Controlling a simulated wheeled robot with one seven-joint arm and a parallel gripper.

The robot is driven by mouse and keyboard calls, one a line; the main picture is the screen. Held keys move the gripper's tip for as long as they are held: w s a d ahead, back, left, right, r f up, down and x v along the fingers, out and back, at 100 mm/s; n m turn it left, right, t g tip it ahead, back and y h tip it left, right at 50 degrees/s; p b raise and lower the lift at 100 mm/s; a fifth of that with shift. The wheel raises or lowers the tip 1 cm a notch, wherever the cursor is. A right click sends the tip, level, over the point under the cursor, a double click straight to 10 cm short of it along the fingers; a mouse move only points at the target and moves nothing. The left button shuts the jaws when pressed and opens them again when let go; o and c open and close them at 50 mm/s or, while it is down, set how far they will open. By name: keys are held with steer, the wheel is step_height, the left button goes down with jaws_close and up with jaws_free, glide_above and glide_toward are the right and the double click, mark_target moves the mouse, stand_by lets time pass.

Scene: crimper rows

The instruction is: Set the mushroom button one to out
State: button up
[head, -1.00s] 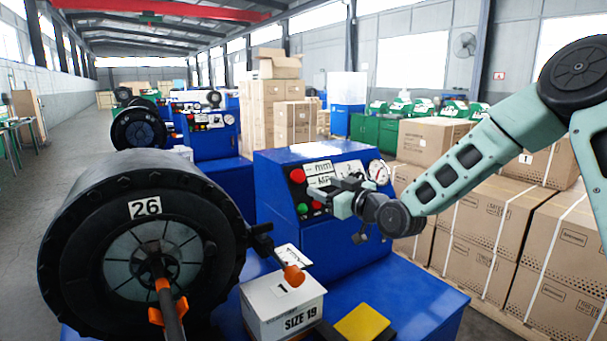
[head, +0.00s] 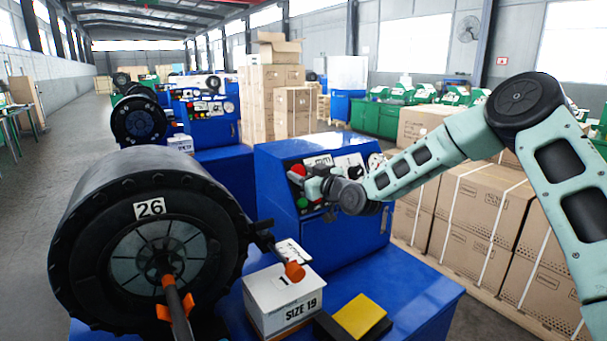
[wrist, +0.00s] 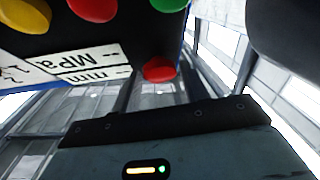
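The red mushroom button (head: 298,170) is at the upper left of the front panel of the blue crimper (head: 345,240). In the wrist view the same red button (wrist: 160,69) shows near the panel edge, with clear space between it and the dark bar of my gripper. My gripper (head: 303,184) is in front of the panel, just below and right of the mushroom button in the head view. I cannot tell whether its fingers are apart or whether they touch the button. Whether the button is in or out does not show.
A green button (head: 302,203) sits below on the panel; the wrist view also shows a yellow button (wrist: 25,14) and another red button (wrist: 94,8). The black crimper head marked 26 (head: 150,208) stands left. A SIZE 19 box (head: 284,306) and yellow pad (head: 360,317) lie in front.

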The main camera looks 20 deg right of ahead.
jaws_close()
steer(key=shift+s+d+r+b, duration=0.1)
steer(key=shift+s+b, duration=0.2)
steer(key=shift+b, duration=0.35)
steer(key=shift+s+r, duration=0.1)
steer(key=shift+r, duration=0.1)
steer(key=shift+o, duration=2.4)
jaws_free()
steer(key=shift+s+d, duration=0.1)
steer(key=b+v, duration=0.5)
steer(key=v, duration=1.2)
steer(key=shift+s+b, duration=0.2)
steer(key=shift+b, duration=0.15)
steer(key=shift+d, duration=0.1)
